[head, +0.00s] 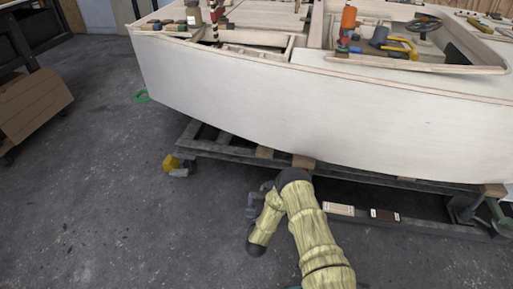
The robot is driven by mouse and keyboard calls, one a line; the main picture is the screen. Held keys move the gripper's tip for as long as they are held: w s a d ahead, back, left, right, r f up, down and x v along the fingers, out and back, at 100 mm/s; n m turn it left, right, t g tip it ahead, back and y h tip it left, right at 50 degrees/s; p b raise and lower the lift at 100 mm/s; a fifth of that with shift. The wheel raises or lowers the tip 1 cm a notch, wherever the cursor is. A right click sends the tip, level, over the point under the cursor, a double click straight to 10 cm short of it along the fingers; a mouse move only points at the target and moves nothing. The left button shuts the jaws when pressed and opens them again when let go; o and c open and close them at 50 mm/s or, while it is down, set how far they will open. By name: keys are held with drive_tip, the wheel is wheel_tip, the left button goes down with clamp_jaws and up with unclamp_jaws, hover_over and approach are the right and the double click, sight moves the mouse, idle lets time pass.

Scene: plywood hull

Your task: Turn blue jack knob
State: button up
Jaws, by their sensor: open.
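My arm, in pale yellow segments with dark joints, reaches up from the bottom of the head view to the near edge of the hull's support frame. Small grey parts beside its bent end look like my gripper (253,204), open, low over the floor and partly covered by my arm. I cannot make out both fingertips or anything between them. I cannot pick out a blue jack knob; it may be hidden by my arm or under the hull. A dark jack-like post (466,208) stands at the right end of the frame.
The white plywood hull (300,115) overhangs the dark support frame (225,152). Tools lie on its deck, with an orange bottle (348,19). A yellow object (171,163) is by the frame's left corner. The grey floor (110,200) is clear left of my arm.

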drive_tip(key=w+a+r+n+g+y+p, duration=0.1)
drive_tip(key=w+r+y+p, duration=0.1)
drive_tip(key=r+p, duration=0.4)
drive_tip(key=w+r+n+g+y+p, duration=0.1)
drive_tip(key=r+p, duration=0.5)
drive_tip(key=r, duration=1.1)
drive_tip(key=shift+w+a+r+n+g+y, duration=0.2)
drive_tip(key=shift+w+a+n+g+y, duration=0.15)
drive_tip(key=shift+w+g+y, duration=0.2)
